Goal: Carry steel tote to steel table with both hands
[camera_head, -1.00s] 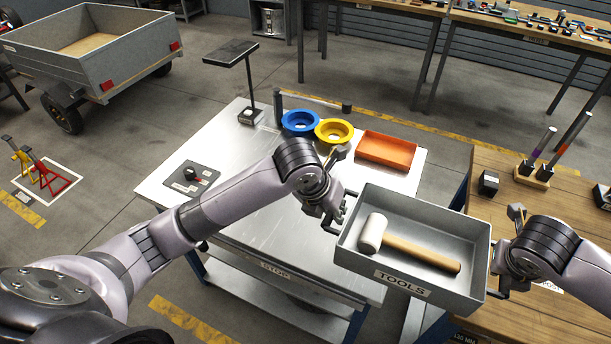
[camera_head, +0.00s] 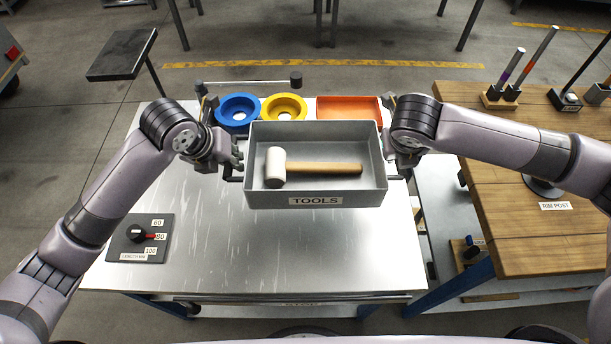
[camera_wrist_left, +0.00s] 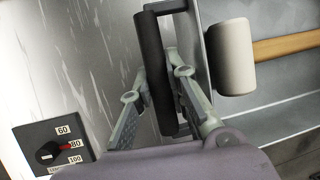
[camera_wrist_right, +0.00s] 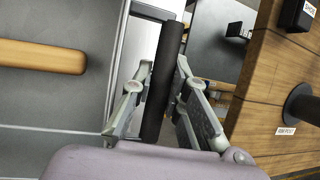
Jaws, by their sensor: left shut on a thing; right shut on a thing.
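The grey steel tote (camera_head: 318,200), labelled TOOLS, hangs level over the right half of the steel table (camera_head: 240,235) in the head view. A mallet with a white head (camera_head: 275,167) and wooden handle lies in it. My left gripper (camera_head: 233,165) is shut on the tote's left handle, a dark bar (camera_wrist_left: 155,75) in the left wrist view. My right gripper (camera_head: 397,165) is shut on the right handle, a dark bar (camera_wrist_right: 163,80) in the right wrist view. The gap between tote and table top is hard to judge.
A dial plate (camera_head: 140,237) lies at the left. A wooden bench (camera_head: 520,215) stands at right. The table's front middle is clear.

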